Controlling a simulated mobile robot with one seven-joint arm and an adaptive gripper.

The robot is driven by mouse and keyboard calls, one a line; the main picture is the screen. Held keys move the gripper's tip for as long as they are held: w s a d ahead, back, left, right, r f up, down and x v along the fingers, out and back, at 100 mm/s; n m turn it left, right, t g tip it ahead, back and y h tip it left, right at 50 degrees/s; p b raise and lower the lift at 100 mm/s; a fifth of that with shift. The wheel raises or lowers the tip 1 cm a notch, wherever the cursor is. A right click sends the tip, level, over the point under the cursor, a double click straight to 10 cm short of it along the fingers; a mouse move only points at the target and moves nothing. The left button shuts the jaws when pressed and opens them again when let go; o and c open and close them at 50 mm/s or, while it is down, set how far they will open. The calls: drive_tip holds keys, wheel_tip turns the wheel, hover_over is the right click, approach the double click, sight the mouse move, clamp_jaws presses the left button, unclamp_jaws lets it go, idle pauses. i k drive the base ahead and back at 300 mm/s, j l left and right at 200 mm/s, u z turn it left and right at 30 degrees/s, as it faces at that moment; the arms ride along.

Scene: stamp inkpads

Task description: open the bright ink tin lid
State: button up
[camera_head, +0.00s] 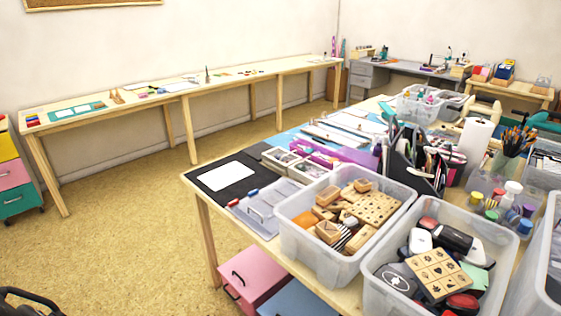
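I cannot single out a bright ink tin or its lid with certainty. A clear bin (371,289) at the front right holds dark and red rounded pieces, among them a red-topped one (428,223) and another red one (462,302), partly covered by a wooden stamp board (438,274). Whether these are ink tins, and whether any lid is open, is too small to tell. A dark curved part at the bottom left corner is cut off by the frame. It may be my gripper (30,304), apart from the table; its fingers cannot be made out.
The crowded work table (207,207) fills the right side. A second clear bin (300,243) holds wooden stamps. Small coloured jars (492,203) and a paper roll (473,143) stand behind. Pink drawers (262,275) sit under the table. The floor (130,215) at left is clear.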

sight(265, 155)
drive_tip(key=k+l, duration=0.1)
drive_tip(key=i+j+z, duration=0.25)
drive_tip(key=i+j, duration=0.25)
drive_tip(key=j, duration=0.2)
drive_tip(key=i+j+z, duration=0.15)
drive_tip(key=j, duration=0.25)
drive_tip(key=i+j+z, duration=0.1)
drive_tip(key=i+j, duration=0.2)
drive_tip(key=j, duration=0.1)
